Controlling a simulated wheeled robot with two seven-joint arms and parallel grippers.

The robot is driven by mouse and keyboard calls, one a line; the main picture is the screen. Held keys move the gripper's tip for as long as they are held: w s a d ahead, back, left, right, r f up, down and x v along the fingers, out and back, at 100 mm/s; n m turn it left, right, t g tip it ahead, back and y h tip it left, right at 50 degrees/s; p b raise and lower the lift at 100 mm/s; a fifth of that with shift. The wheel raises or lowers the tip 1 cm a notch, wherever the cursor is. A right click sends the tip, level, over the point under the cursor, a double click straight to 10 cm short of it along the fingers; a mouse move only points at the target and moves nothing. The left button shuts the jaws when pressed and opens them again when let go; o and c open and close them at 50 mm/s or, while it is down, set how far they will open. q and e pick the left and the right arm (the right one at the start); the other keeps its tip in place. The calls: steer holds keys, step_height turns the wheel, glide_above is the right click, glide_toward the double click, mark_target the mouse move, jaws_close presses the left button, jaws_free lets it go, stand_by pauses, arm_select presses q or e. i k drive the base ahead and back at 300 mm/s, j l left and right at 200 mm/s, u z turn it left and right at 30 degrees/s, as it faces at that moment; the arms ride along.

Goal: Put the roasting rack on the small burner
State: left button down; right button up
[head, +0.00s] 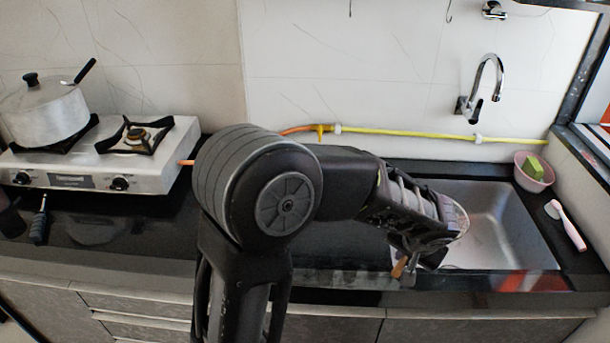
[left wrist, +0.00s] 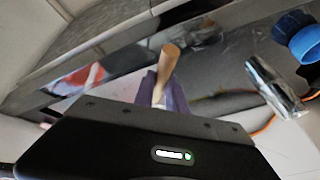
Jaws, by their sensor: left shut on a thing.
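My left gripper (head: 412,262) reaches over the front left part of the sink and is shut on a wooden handle, most likely the roasting rack (head: 399,267). In the left wrist view the handle (left wrist: 168,62) stands up between the purple fingers (left wrist: 160,92). A thin curved rim shows just right of the gripper in the head view; most of the held thing is hidden behind my arm. The small burner (head: 137,137) is the bare right burner of the white stove (head: 150,172) at the left, far from the gripper. My right gripper is not in view.
A lidded pot (head: 43,112) covers the stove's left burner. The steel sink (head: 510,235) has a tap (head: 487,85) behind it. A pink bowl (head: 534,173) with a green sponge and a pink brush (head: 567,226) lie at the right. A yellow hose (head: 410,134) runs along the wall.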

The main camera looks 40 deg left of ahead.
mark_target(121, 149)
steer(key=k+j+z, duration=0.1)
steer(key=z, duration=0.3)
steer(key=k+j+z, duration=0.1)
steer(key=z, duration=0.3)
steer(key=k+j+z, duration=0.1)
steer(key=z, duration=0.3)
steer(key=k+z, duration=0.15)
steer(key=z, duration=0.25)
steer(key=k+u, duration=0.1)
steer(key=u, duration=0.35)
steer(key=k+u, duration=0.1)
steer(key=u, duration=0.35)
steer(key=j+u, duration=0.15)
steer(key=u, duration=0.3)
steer(key=k+j+u, duration=0.1)
steer(key=u, duration=0.35)
steer(key=k+j+u, duration=0.1)
steer(key=u, duration=0.35)
